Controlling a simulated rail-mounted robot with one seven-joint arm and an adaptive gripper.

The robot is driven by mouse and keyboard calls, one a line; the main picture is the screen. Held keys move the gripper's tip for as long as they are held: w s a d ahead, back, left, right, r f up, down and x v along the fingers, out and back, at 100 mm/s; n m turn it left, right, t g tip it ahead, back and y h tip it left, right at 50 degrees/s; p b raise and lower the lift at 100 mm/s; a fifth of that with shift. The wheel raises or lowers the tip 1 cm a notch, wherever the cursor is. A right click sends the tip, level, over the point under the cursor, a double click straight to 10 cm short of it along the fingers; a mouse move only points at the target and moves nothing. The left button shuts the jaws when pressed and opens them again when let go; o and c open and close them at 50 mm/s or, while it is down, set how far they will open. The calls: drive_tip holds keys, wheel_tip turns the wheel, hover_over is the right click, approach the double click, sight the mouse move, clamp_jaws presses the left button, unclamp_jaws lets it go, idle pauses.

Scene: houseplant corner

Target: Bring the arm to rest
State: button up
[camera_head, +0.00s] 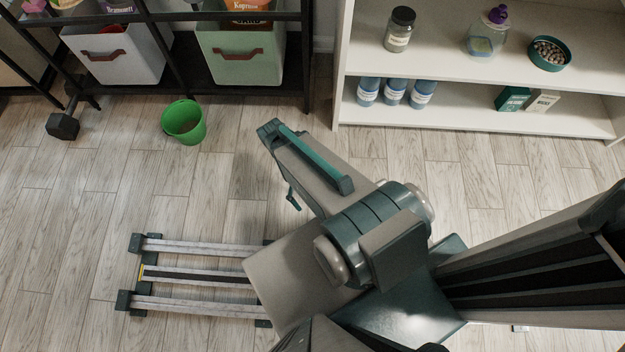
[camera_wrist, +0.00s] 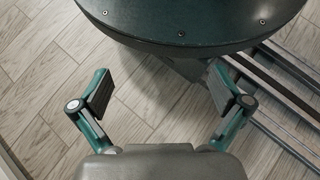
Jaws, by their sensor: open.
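My gripper (camera_wrist: 162,98) shows in the wrist view with its two fingers spread wide apart. It is open, and nothing is between the fingertips. Below it are the wooden floor and a round dark green part of my own body. In the head view my arm is folded over my base in the middle of the picture. The fingers are mostly hidden there behind the arm links.
A green bucket (camera_head: 184,122) stands on the floor at upper left, near a dark dumbbell (camera_head: 63,126). A white shelf (camera_head: 480,108) with jars and bottles stands at upper right. A black rack (camera_head: 190,85) holds a white bin (camera_head: 115,57) and a green bin (camera_head: 241,55).

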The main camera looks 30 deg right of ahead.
drive_tip(key=s, duration=0.1)
drive_tip(key=a+y, duration=0.1)
drive_tip(key=s+r+m+g, duration=0.1)
drive_tip(key=shift+s+a, duration=0.25)
drive_tip(key=shift+s, duration=0.1)
idle(0.8)
wheel_tip(320, 180, up, 16)
drive_tip(key=s+t+p, duration=0.2)
drive_tip(key=t+p, duration=0.3)
drive_tip(key=p, duration=2.8)
drive_tip(key=shift+s+a+y, duration=0.15)
drive_tip(key=shift+s+y, duration=0.15)
drive_tip(key=shift+s, duration=0.05)
